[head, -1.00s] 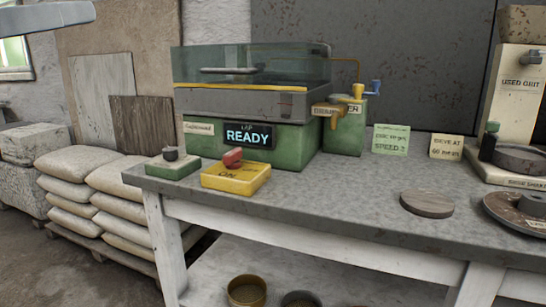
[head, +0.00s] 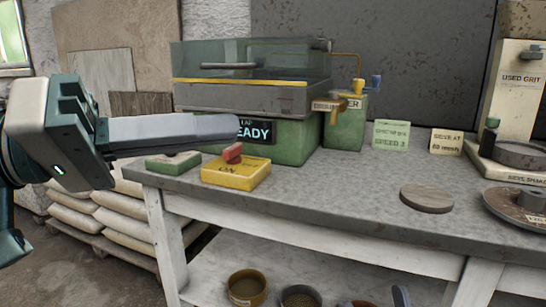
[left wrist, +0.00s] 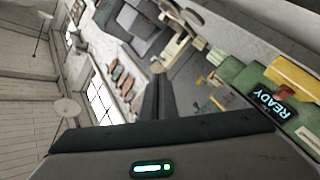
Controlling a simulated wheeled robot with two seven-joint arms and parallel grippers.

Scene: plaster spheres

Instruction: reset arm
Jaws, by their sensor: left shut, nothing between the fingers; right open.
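My left gripper (head: 236,127) reaches in from the left in the head view, its long grey fingers held level above the front left corner of the bench. The fingers are shut together with nothing between them. They cover part of the machine's READY display (head: 256,131). In the left wrist view the shut fingers (left wrist: 157,85) point up the picture, with the room behind them. A small dark tip at the bottom edge of the head view appears to be my right gripper (head: 400,296); it is open, and most of it is out of view.
The bench (head: 330,205) carries a green lapping machine (head: 250,98), a yellow switch box (head: 235,174), a green block (head: 172,163), a round disc (head: 426,198) and a sieve stand (head: 515,155). Bowls (head: 247,287) sit on the lower shelf. Sacks (head: 95,222) are stacked at left.

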